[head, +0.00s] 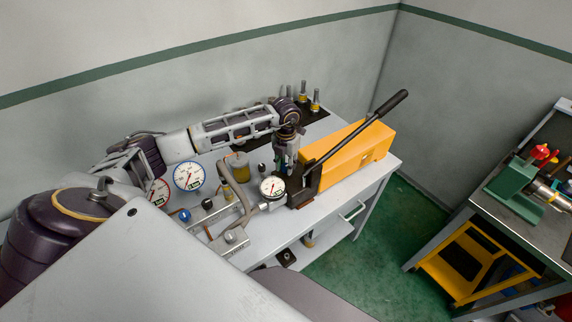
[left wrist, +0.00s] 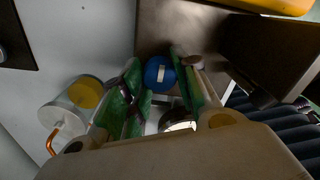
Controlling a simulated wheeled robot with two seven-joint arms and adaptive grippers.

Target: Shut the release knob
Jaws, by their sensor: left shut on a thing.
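The release knob (left wrist: 160,74) is round and blue with a pale stripe on its face, seen in the left wrist view beside the dark block of the pump. My left gripper (left wrist: 162,90) has its green-padded fingers on either side of this knob and is shut on it. In the head view the left gripper (head: 286,160) points down at the near end of the yellow hand pump (head: 345,158), and it hides the knob there. Whether the knob is turned open or shut cannot be told. My right gripper is not in view.
The pump's long lever (head: 358,125) slants up to the right, close to the gripper. A pressure gauge (head: 272,187) stands just in front. A clear cup with yellow content (head: 238,165) and a manifold with another blue knob (head: 184,215) are to the left. Several upright fittings stand behind.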

